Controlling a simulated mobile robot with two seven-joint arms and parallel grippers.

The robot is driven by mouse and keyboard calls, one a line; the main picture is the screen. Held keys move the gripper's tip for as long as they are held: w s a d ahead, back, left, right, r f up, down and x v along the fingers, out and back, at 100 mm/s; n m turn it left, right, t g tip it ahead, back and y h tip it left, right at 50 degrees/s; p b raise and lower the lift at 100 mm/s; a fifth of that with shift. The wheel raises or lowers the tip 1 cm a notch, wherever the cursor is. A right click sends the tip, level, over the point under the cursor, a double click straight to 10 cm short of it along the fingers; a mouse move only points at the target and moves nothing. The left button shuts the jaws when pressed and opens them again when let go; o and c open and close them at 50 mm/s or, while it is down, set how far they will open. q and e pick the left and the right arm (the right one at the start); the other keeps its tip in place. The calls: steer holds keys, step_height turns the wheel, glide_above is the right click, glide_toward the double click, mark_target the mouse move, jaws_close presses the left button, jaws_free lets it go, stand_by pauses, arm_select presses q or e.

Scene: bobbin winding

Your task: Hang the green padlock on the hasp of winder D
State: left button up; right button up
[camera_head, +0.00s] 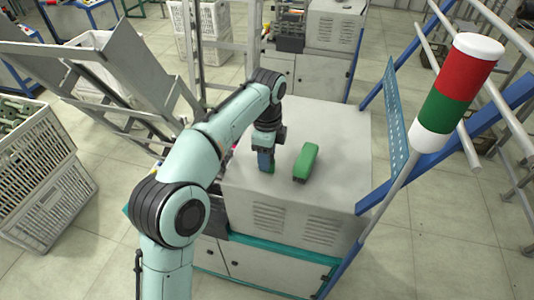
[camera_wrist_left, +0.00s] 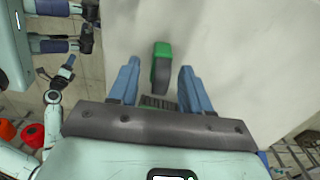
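A green block-like thing (camera_head: 306,162) lies on the grey top of a machine cabinet (camera_head: 345,180); I cannot tell for sure that it is the padlock. My left gripper (camera_head: 267,168) points down over the same top, just left of that block. In the left wrist view the blue fingers stand apart (camera_wrist_left: 158,85). A green piece with a dark grey face (camera_wrist_left: 161,66) shows in the gap, with clear space to either finger. A striped dark patch with a green edge sits lower, partly hidden by the palm. I cannot make out a hasp or winder letter.
A red, green and white signal column (camera_head: 457,92) on a slanted pole rises at the right, near a blue panel (camera_head: 396,120). Grey slanted chutes (camera_head: 120,75) and a white crate (camera_head: 40,170) stand at the left. The cabinet top right of the green block is clear.

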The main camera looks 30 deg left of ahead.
arm_select(q)
step_height(320, 180, up, 12)
steer(key=p, duration=0.5)
steer(key=shift+r, duration=0.15)
arm_select(e)
steer(key=w+r, duration=0.3)
steer(key=r, duration=0.3)
steer(key=shift+s, duration=0.15)
